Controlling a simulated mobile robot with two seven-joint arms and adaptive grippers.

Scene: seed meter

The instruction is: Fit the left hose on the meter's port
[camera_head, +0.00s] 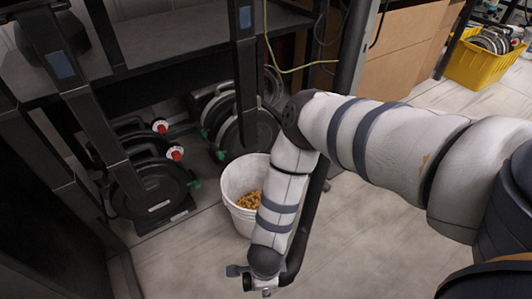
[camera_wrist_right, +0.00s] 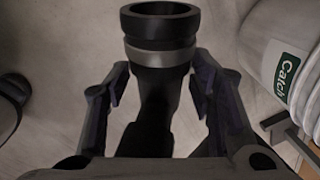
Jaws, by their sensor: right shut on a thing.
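My right gripper (camera_wrist_right: 160,78) is shut on a black hose (camera_wrist_right: 155,115). The hose ends in a dark round cuff (camera_wrist_right: 160,20) with a grey band, which sticks out beyond the fingertips with its mouth open. In the head view my right gripper (camera_head: 262,284) hangs low, in front of the bucket, and a dark hose (camera_head: 314,210) runs down behind my forearm to it. Black disc-shaped meters (camera_head: 155,188) with red knobs and green fittings stand at the left, and another round unit (camera_head: 248,133) stands behind the bucket. The cuff is apart from them. I cannot tell which opening is the port. My left gripper is not in view.
A white bucket (camera_head: 231,183) holding yellow-brown grain stands beside my right forearm; its "Catch" label (camera_wrist_right: 287,77) shows in the wrist view. Dark frame bars (camera_head: 88,115) cross in front of the left meters. A yellow crate (camera_head: 476,69) is far right. Floor in front is clear.

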